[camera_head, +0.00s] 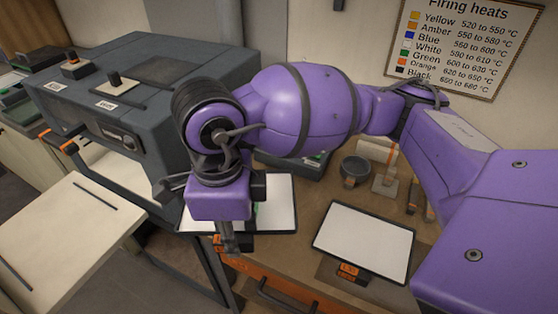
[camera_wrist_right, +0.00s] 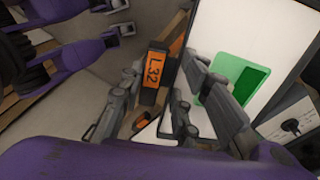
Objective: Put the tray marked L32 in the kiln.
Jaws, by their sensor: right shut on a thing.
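The tray marked L32 (camera_head: 285,201) has a white top with a green glass piece (camera_wrist_right: 234,82) on it. Its orange L32 label (camera_wrist_right: 157,68) sits on the tray's end block. My right gripper (camera_head: 229,238) is shut on this tray at its label end; its fingers also show in the right wrist view (camera_wrist_right: 180,112). My right arm and gripper hide much of the tray in the head view. The dark grey kiln (camera_head: 165,85) stands at the left, its front open with a pale interior. I do not see my left gripper.
A second white tray (camera_head: 365,242) with an orange label lies on the wooden bench, right of the held tray. A grey cup (camera_head: 354,170) stands behind it. A pale panel (camera_head: 65,225) juts out before the kiln. A firing heats chart (camera_head: 458,45) hangs on the wall.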

